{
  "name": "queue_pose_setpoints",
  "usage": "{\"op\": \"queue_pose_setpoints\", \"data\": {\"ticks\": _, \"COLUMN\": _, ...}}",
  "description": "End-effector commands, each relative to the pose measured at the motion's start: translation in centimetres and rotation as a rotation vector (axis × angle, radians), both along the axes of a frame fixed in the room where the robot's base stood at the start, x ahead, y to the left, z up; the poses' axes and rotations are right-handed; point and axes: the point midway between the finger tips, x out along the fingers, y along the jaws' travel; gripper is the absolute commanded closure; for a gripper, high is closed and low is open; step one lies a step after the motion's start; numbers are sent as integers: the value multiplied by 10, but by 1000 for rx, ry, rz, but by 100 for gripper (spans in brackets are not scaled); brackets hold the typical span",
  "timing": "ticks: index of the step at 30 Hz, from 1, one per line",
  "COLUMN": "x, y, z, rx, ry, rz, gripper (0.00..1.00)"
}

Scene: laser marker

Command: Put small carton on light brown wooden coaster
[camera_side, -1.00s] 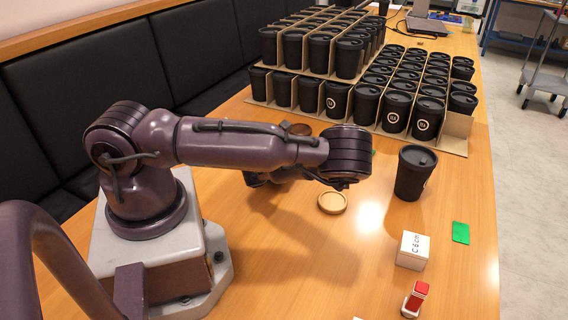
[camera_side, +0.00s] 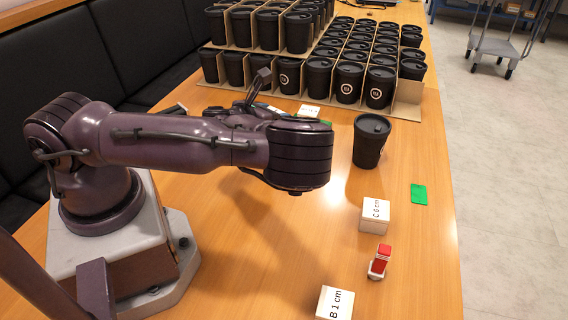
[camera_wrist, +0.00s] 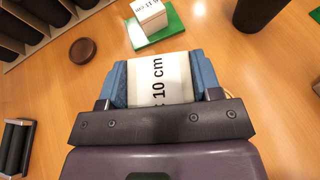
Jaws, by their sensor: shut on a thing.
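My gripper (camera_wrist: 158,80) is shut on a white carton (camera_wrist: 158,72) marked "10 cm", held between its two blue fingers in the wrist view. Only the carton's labelled face shows clearly. In the side view my arm hides most of the gripper and the held carton. The light brown wooden coaster is not clearly visible now; in the side view it is probably behind my arm. A dark brown round coaster (camera_wrist: 82,50) lies on the table at the upper left of the wrist view, apart from the gripper.
A white box (camera_wrist: 150,15) marked "11 cm" stands on a green pad (camera_wrist: 173,27) ahead of the gripper. A black cup (camera_side: 370,140), a "C 6 cm" box (camera_side: 375,215), a red stamp (camera_side: 380,262) and a "B 1 cm" box (camera_side: 335,303) stand right of my arm. Cup racks fill the back.

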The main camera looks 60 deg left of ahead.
Motion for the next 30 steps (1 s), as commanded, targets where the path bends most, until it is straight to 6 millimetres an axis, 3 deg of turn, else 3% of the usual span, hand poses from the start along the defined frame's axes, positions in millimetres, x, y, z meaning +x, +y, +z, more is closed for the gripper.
{"op": "queue_pose_setpoints", "data": {"ticks": 3, "x": 15, "y": -41, "z": -1, "rx": 6, "ry": 5, "rz": -207, "gripper": 67}}
{"op": "queue_pose_setpoints", "data": {"ticks": 9, "x": 21, "y": -76, "z": -7, "rx": 1, "ry": 3, "rz": -384, "gripper": 67}}
{"op": "queue_pose_setpoints", "data": {"ticks": 24, "x": 21, "y": -78, "z": -73, "rx": -1, "ry": 1, "rz": -391, "gripper": 67}}
{"op": "queue_pose_setpoints", "data": {"ticks": 30, "x": 21, "y": -78, "z": -81, "rx": 0, "ry": -2, "rz": -390, "gripper": 67}}
